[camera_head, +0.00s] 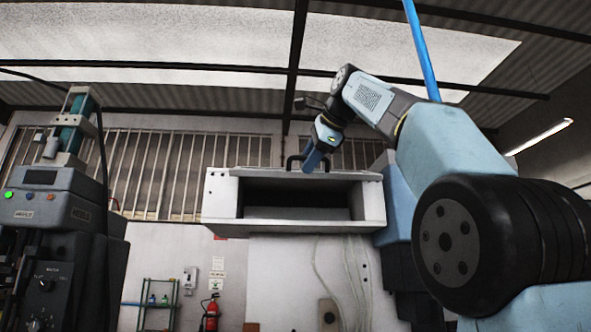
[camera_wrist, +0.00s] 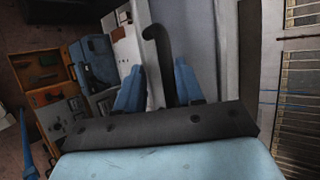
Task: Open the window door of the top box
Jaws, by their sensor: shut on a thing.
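The top box (camera_head: 375,205) is a white box high on the machine, in the middle of the head view. Its front shows a dark, open hollow. A pale panel edge, apparently the window door (camera_head: 240,172), lies almost flat along the top of the box, with a black handle (camera_head: 290,161) standing up from it. My gripper (camera_head: 312,158) is at the right part of this handle, shut on it. In the wrist view the black bent handle (camera_wrist: 158,50) rises between my two blue fingers (camera_wrist: 157,88). The exact contact is partly hidden.
A grey machine with a green button (camera_head: 68,205) stands at the left. Below are a green shelf (camera_head: 158,300) and a red fire extinguisher (camera_head: 211,312). A barred window (camera_head: 165,170) and wall are behind. Free space lies in front of the box.

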